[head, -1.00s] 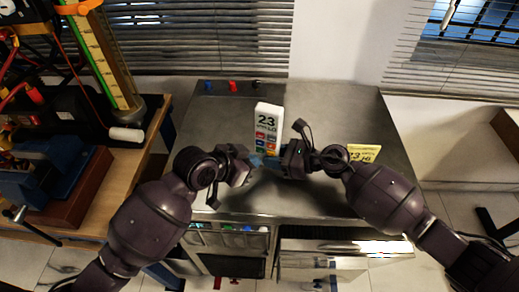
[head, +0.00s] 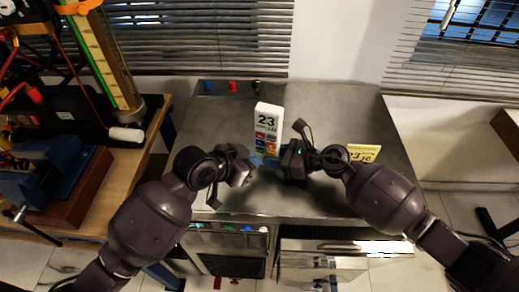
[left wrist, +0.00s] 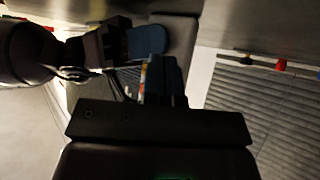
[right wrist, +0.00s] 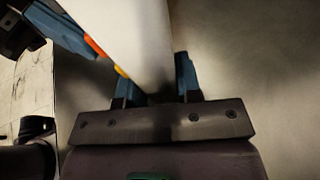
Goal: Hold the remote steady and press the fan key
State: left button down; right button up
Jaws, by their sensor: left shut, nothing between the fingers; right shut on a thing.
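The remote (head: 267,118) is white, with a "23" display and coloured keys below it. It stands upright over the metal counter in the head view. My right gripper (head: 273,162) is shut on its lower part. In the right wrist view the white remote (right wrist: 135,35) lies between the blue fingers (right wrist: 158,88). My left gripper (head: 255,160) is shut and empty, just left of the remote's lower end. Its closed blue fingers (left wrist: 165,78) show in the left wrist view. The grippers hide the lowest keys, and I cannot tell whether the left fingertips touch the remote or which key is the fan key.
The metal counter (head: 340,110) is mostly clear. Blue, red and black knobs (head: 232,86) sit at its back. A yellow card (head: 364,153) stands at right, behind my right arm. An open drawer (head: 325,246) juts from the front. A wooden bench (head: 125,165) with a blue vise stands left.

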pick_arm(q)
jog(key=shift+w, duration=0.15)
jog(key=shift+w+d, duration=0.15)
jog(key=shift+w, duration=0.1)
jog(key=shift+w, duration=0.25)
dwell(1.4)
jog(key=shift+s, duration=0.65)
jog(key=shift+w, duration=0.2)
jog(key=shift+w, duration=0.25)
jog(key=shift+w+d, duration=0.1)
jog(key=shift+w, duration=0.25)
dwell(1.0)
jog(key=shift+s, duration=0.15)
jog(key=shift+s+a, duration=0.25)
jog(key=shift+s, duration=0.4)
